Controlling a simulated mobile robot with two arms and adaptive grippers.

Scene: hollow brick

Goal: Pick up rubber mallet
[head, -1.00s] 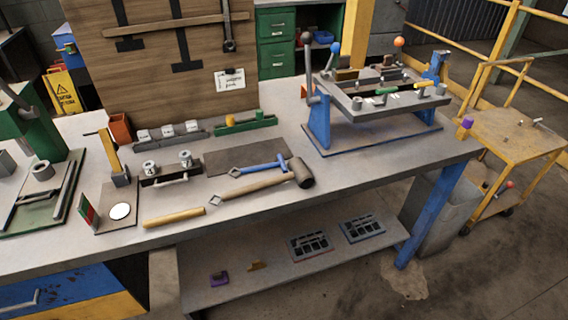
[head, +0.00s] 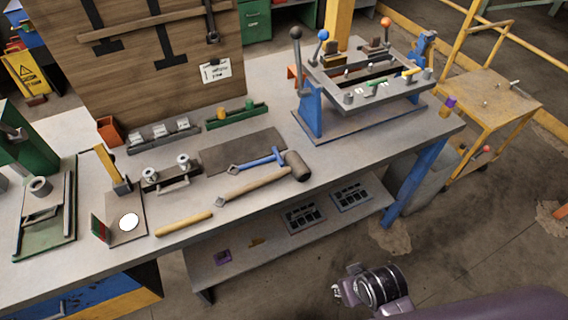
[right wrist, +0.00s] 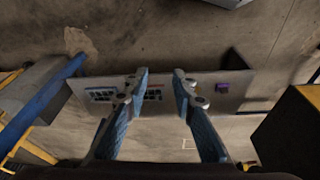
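The rubber mallet has a dark cylindrical head (head: 297,166) and a long wooden handle (head: 256,184). It lies flat on the workbench near the front edge, in the middle of the head view, with its head to the right. My right arm shows at the lower right of the head view, in front of the bench and apart from the mallet. In the right wrist view my right gripper (right wrist: 160,76) has its two blue fingers spread with nothing between them; the mallet is not seen there. My left gripper is not in view.
A blue-handled hammer (head: 260,161) lies just behind the mallet, close to its head. A wooden rod (head: 184,224) lies to the left. A blue-legged fixture (head: 366,90) stands at the right. The lower shelf (head: 275,256) holds trays and small parts below the bench edge.

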